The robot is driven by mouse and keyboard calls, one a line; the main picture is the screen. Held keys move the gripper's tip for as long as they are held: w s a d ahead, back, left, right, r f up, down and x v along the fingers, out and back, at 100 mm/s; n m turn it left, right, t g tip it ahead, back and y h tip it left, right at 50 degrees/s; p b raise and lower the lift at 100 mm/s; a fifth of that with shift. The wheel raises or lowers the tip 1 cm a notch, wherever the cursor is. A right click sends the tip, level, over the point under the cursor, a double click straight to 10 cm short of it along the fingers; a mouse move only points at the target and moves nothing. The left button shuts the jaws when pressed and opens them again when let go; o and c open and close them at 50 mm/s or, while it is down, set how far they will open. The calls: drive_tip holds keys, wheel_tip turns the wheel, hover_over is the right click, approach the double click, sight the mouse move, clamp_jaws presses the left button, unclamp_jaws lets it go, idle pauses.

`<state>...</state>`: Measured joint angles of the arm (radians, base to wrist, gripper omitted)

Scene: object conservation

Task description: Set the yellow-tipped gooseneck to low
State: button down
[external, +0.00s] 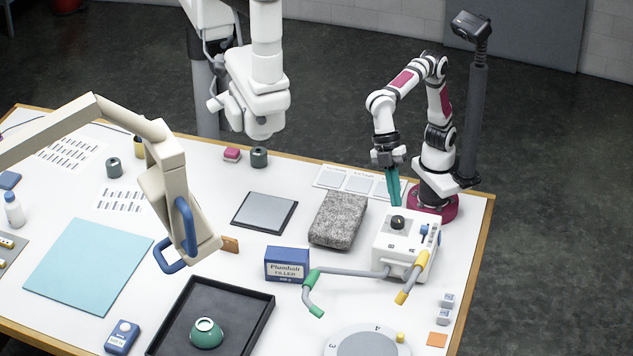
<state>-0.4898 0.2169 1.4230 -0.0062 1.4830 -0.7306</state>
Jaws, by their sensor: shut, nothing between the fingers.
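The yellow-tipped gooseneck (412,279) comes off the front right of a white control box (390,247) and its yellow end angles down to the left, close to the table. A green-tipped gooseneck (345,273) from the same box reaches left, its tip bent down. The box has a black knob (397,222) on top and a blue switch (424,230) at the right; its small markings are too small to read. My gripper (395,203) has teal fingers, shut and empty, pointing down behind the box, apart from both goosenecks.
A round numbered dial plate (366,343) lies in front.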

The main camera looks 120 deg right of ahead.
drive_tip(key=shift+w+a+r, duration=0.1)
drive_tip(key=shift+a, duration=0.2)
drive_tip(key=s+a+x, duration=0.1)
drive_tip(key=s+x, duration=0.1)
drive_tip(key=x, duration=1.1)
drive_tip(key=shift+r, duration=0.3)
drive_tip(key=shift+s+a, duration=0.15)
drive_tip(key=shift+a, duration=0.1)
